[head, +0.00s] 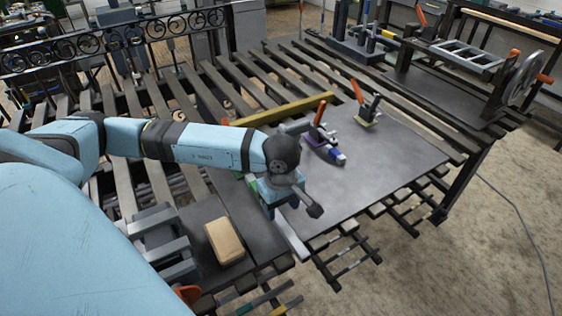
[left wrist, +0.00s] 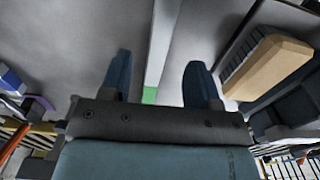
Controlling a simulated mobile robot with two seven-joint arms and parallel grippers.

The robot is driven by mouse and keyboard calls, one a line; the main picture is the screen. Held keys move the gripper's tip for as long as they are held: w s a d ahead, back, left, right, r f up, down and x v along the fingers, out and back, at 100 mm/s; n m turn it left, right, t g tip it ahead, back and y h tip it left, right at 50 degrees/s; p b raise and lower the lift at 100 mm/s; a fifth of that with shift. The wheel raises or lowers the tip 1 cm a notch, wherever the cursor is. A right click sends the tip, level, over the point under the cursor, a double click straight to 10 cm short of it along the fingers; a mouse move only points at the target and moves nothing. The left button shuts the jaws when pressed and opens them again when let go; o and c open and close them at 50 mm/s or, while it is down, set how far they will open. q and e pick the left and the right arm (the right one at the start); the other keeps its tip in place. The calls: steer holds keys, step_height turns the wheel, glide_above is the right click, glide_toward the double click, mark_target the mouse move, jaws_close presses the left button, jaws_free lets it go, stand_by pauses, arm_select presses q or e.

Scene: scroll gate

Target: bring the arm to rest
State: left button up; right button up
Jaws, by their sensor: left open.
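My left arm (head: 200,144) reaches in from the left over the slatted bench. My left gripper (head: 275,205) points down near the left edge of the grey metal plate (head: 390,170). In the left wrist view, the two blue fingers of my left gripper (left wrist: 160,85) stand well apart with nothing gripped. A pale grey bar (left wrist: 161,45) with a green end lies beneath, in line with the gap between the fingers. The bar (head: 291,236) also shows below the gripper in the head view. I cannot tell the height of the fingertips above it. My right gripper is not in view.
A wood-backed brush (head: 224,241) lies left of the gripper, beside grey blocks (head: 160,240). Red-handled clamps (head: 365,105) and a yellow bar (head: 283,109) are behind it. Black scrollwork (head: 120,38) stands at the back left. The plate's right part is clear.

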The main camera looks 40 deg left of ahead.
arm_select(q)
step_height(320, 180, up, 8)
steer(key=shift+r, duration=0.15)
